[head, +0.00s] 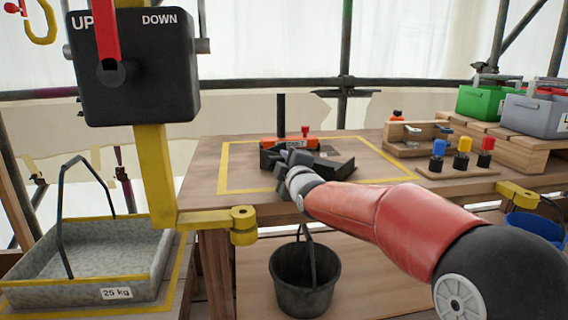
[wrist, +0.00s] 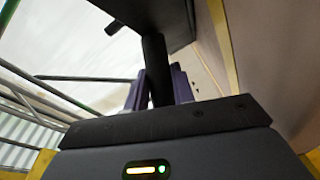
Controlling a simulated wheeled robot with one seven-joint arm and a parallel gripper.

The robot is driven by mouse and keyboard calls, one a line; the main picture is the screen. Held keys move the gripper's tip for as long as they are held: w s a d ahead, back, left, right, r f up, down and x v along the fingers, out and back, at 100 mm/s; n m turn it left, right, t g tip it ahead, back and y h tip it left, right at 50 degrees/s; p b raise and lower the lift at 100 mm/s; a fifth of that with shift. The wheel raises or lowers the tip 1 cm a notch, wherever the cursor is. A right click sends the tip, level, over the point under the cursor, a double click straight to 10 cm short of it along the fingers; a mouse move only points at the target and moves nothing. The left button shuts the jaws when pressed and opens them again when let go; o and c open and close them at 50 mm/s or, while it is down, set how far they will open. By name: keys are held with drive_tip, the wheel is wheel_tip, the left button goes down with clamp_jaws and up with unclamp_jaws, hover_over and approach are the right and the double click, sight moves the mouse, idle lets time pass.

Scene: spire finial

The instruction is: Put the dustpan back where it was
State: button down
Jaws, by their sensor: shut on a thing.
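The dark grey dustpan (head: 338,166) is over the wooden table, within the yellow-taped square (head: 222,178). My gripper (head: 287,160) is at its left side in the head view. In the wrist view the gripper's purple fingers (wrist: 158,88) are shut on the dustpan's dark handle (wrist: 154,60), and the dark pan (wrist: 150,12) shows at the top. I cannot tell whether the pan touches the tabletop. My arm and gripper hide part of the square.
An orange-red object (head: 285,142) is behind the gripper, near a black upright post (head: 281,112). A wooden rack with coloured-topped pegs (head: 462,162) stands right. A black bucket (head: 304,282) is below the table. A yellow post with a black UP/DOWN box (head: 135,70) stands left.

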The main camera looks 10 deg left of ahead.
drive_tip(key=c, duration=1.2)
unclamp_jaws()
drive_tip(key=shift+o, duration=0.2)
drive_tip(key=shift+r, duration=0.1)
drive_tip(key=v, duration=1.2)
drive_tip(key=shift+b, duration=0.45)
drive_tip(key=s+d+f+m+g+h, duration=0.4)
drive_tip(key=s+d+f+m+h, duration=0.3)
drive_tip(key=s+d+m, duration=0.5)
drive_tip(key=s+d+f+m+g, duration=0.3)
drive_tip(key=s+f, duration=0.2)
drive_tip(key=s, duration=0.4)
drive_tip(key=s+d+f+m+g, duration=0.3)
drive_tip(key=s+d+f+m, duration=0.1)
drive_tip(key=s, duration=0.5)
drive_tip(key=shift+f+g+h, duration=0.3)
drive_tip(key=shift+f+g, duration=0.1)
drive_tip(key=shift+f, duration=0.2)
